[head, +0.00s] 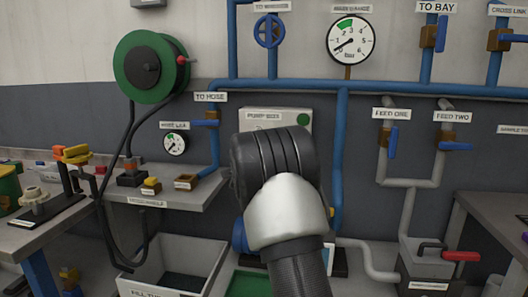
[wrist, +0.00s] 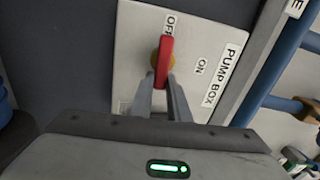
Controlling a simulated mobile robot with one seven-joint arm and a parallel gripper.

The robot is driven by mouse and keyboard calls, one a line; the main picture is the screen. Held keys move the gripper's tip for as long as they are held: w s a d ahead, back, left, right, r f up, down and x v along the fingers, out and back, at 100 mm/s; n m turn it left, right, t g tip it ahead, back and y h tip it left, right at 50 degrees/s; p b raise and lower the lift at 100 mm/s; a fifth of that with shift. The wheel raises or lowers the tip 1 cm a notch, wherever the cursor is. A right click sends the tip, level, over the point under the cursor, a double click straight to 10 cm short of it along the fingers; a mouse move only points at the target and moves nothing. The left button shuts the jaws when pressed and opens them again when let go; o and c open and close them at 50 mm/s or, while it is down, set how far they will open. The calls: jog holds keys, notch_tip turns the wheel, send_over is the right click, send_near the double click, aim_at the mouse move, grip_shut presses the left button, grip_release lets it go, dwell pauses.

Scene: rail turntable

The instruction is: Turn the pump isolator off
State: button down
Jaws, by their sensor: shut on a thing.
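The pump box (wrist: 133,45) is a pale panel labelled PUMP BOX, tilted in the wrist view. Its isolator is a red handle (wrist: 166,62) on a yellow hub. The upper end of the handle lies beside the OFF label (wrist: 170,25); the ON label (wrist: 200,66) is to its right. My gripper (wrist: 162,86) is shut on the handle's lower part, one finger on each side. In the head view the top of the pump box (head: 262,118) shows with a green disc, but my arm hides the isolator and gripper.
Blue pipes (head: 340,150) run above and beside the box. Feed valves with blue levers (head: 392,143) are at the right. A green hose reel (head: 150,67) and a shelf (head: 190,198) are at the left. An open grey bin (head: 195,250) stands below.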

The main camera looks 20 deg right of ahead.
jog(key=shift+w+a+f+m, duration=0.1)
jog(key=shift+a+f+m, duration=0.05)
jog(key=shift+m, duration=0.35)
jog(key=c, duration=1.7)
grip_release()
jog(key=p+v, duration=0.1)
jog(key=v, duration=1.6)
jog(key=shift+s+a, duration=0.15)
jog(key=shift+s, duration=0.1)
